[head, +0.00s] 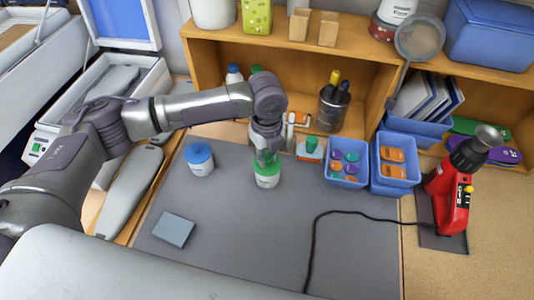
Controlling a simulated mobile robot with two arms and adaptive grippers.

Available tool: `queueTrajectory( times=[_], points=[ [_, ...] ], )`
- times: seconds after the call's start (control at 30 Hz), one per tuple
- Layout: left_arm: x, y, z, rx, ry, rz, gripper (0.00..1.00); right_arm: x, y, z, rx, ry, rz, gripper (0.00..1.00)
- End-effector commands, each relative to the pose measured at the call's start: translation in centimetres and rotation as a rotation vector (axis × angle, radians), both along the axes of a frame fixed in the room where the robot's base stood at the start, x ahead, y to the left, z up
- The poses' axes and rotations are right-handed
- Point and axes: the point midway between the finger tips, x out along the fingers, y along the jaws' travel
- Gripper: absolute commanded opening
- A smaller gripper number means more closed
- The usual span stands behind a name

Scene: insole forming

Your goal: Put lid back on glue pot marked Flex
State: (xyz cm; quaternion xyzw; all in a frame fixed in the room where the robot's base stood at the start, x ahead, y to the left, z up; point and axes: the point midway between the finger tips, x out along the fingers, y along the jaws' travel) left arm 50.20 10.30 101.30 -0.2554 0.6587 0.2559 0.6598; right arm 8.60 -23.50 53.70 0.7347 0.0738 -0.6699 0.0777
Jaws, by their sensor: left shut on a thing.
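A white pot with a green top (267,181) stands on the grey mat at the middle. My left gripper (266,158) points down over it and is shut on its green lid. The lid is at the pot's mouth; I cannot tell whether it is seated or just above it. The fingers hide part of the lid. A second white pot with a blue lid (199,158) stands upright to the left, apart from the gripper. The pot labels are too small to read, so I cannot tell which is marked Flex. My right gripper is not in view.
A grey-blue square block (173,230) lies on the grey mat (255,235). Blue bins (346,181) stand to the right, near a red hot-air tool (449,195) with a black cable. A wooden shelf (300,75) stands behind. The front middle of the mat is mostly clear.

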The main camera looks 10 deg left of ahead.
Motion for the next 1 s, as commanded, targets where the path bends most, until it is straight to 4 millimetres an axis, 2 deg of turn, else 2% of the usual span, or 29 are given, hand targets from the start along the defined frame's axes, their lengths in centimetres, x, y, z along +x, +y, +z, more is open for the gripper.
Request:
queueTrajectory(
  times=[0.47,0.5,0.63,0.87,1.0],
  points=[
    [-0.02,-0.03,-0.02,-0.001,0.001,0.0,0.0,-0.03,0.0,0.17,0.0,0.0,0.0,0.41],
    [-0.01,-0.02,-0.02,-0.001,0.001,0.0,0.27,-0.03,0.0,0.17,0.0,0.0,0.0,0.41],
    [-0.01,-0.02,-0.02,-0.001,0.001,0.0,0.49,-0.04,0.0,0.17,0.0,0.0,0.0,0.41],
    [-0.01,-0.01,-0.01,-0.001,0.001,0.0,0.5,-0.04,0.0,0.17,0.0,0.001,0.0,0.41],
    [-0.01,-0.01,-0.02,-0.001,0.001,0.0,0.73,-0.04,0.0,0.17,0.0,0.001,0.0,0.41]
  ],
)
